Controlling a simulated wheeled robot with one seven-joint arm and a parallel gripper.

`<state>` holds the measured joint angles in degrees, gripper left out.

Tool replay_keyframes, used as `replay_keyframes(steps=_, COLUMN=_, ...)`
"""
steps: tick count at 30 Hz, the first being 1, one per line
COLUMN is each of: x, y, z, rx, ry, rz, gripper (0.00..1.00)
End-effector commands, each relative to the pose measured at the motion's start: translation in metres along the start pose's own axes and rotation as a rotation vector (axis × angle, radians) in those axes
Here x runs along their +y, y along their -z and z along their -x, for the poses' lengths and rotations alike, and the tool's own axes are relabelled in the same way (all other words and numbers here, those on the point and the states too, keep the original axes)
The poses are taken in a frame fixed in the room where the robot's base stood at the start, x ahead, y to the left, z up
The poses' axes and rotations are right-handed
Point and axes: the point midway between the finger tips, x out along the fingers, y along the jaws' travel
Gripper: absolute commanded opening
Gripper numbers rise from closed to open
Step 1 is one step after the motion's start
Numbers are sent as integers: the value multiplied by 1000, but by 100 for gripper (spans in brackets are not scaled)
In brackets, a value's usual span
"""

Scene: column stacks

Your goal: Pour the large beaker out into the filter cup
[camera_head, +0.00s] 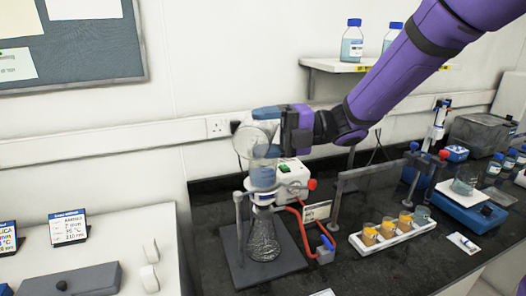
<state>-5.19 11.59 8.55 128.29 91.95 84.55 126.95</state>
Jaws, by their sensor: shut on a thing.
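My gripper (272,126) is shut on the large beaker (248,141), a clear glass vessel. The beaker is tipped far over, its round mouth towards the lower left, just above the filter cup. The filter cup (262,178) is clear and holds something pale blue. It sits upright on a conical flask (263,238) on a dark stand base (262,268). The beaker's lower rim overlaps the cup's top in the picture; I cannot tell if they touch. Whether a stream is falling between them is too small to tell.
A small white device with a green switch (292,180) and red tubing (298,225) stand close beside the flask. To the right are a grey frame (338,200), a white tray of amber cups (395,238) and a blue balance (470,213). A shelf (345,67) holds bottles.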

Motion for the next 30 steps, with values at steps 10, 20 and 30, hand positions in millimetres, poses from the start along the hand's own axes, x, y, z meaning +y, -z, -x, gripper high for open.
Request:
replay_keyframes(steps=10, x=-5, y=3, z=-1, rx=0, ry=38, rz=91, gripper=45)
replay_keyframes(steps=20, x=-5, y=16, z=-6, rx=1, ry=155, rz=378, gripper=45)
replay_keyframes(steps=30, x=-10, y=16, z=-6, rx=1, ry=286, rz=690, gripper=45)
